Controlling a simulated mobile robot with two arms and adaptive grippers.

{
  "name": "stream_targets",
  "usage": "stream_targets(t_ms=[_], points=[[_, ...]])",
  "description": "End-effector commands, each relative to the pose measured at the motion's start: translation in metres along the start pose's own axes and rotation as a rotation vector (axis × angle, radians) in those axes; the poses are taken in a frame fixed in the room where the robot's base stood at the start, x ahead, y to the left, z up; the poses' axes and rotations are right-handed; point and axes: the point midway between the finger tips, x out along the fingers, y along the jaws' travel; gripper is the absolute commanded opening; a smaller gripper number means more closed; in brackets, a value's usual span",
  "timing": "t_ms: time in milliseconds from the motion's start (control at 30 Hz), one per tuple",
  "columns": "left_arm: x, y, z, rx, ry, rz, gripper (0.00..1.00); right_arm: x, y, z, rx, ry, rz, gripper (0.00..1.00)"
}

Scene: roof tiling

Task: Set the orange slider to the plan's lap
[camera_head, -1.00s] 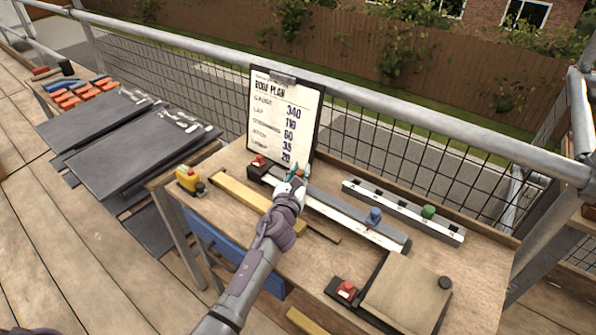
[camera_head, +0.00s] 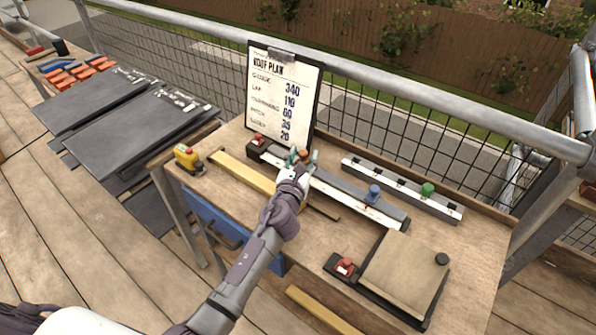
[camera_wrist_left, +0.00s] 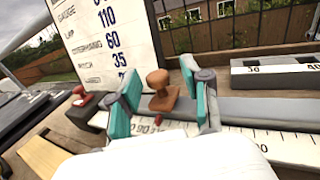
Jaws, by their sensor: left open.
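The orange slider (camera_wrist_left: 160,88) is a knob on the grey rail of a white ruled scale (camera_head: 350,206). In the left wrist view it stands between the two teal fingertips of my left gripper (camera_wrist_left: 162,100), with a gap on each side. In the head view the gripper (camera_head: 301,158) is over the rail's left part and partly hides the slider. The roof plan board (camera_head: 281,98) stands behind and reads lap 110 and gauge 340. My right gripper is not in view.
A second rail with a green knob (camera_head: 428,188) lies behind to the right. A red knob (camera_head: 258,139) is at the scale's left end. A yellow tool (camera_head: 187,157) stands at the bench's left. Slates (camera_head: 125,135) are stacked at left.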

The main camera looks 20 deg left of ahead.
Motion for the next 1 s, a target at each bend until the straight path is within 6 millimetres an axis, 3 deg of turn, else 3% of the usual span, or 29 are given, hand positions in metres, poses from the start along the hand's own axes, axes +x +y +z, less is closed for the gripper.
stream_targets(t_ms=[300, 500, 1000], points=[[-0.069, -0.001, -0.001, 0.001, 0.002, -0.004, 0.48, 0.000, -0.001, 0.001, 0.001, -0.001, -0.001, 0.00], [-0.096, -0.002, -0.001, 0.000, 0.002, -0.004, 0.48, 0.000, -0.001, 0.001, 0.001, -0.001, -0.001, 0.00], [-0.103, -0.002, 0.000, 0.000, 0.000, -0.003, 0.48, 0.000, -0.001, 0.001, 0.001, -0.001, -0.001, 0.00]])
